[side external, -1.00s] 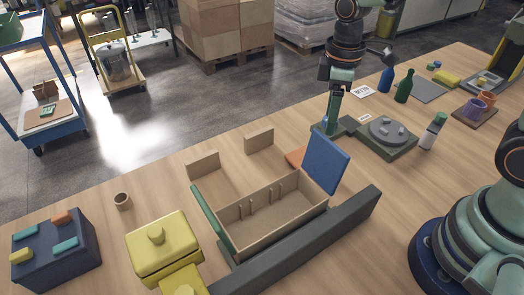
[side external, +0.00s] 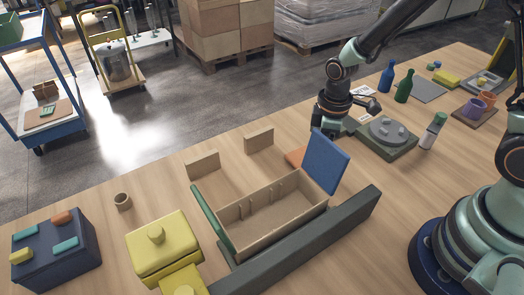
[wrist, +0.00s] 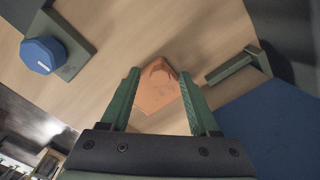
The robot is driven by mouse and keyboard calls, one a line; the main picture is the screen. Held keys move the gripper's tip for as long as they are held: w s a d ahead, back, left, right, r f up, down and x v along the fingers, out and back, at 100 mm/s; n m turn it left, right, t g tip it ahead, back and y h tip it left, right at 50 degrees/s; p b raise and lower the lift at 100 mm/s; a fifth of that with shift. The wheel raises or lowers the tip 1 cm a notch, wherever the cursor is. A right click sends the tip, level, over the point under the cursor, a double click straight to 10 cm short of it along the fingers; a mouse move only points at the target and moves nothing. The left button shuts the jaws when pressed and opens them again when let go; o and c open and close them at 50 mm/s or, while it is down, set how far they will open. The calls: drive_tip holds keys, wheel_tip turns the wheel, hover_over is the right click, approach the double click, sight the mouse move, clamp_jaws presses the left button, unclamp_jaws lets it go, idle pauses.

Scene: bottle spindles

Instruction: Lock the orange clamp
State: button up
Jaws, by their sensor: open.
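The orange clamp (wrist: 158,86) lies on the wooden table in the wrist view, a flat orange piece with a raised, darker part at its far end. I cannot tell how high the fingertips are above the table. In the side view only a corner of the orange clamp (side external: 294,156) shows, left of the upright blue panel (side external: 326,162). That panel hides the rest of the clamp and most of my fingers.
In the wrist view a blue knob (wrist: 42,55) on a dark green base is at left, and a blue panel (wrist: 270,125) and a green bar (wrist: 232,68) are at right. The side view shows an open wooden box (side external: 270,211) and a turntable fixture (side external: 385,138).

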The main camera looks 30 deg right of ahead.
clamp_jaws()
idle(1.3)
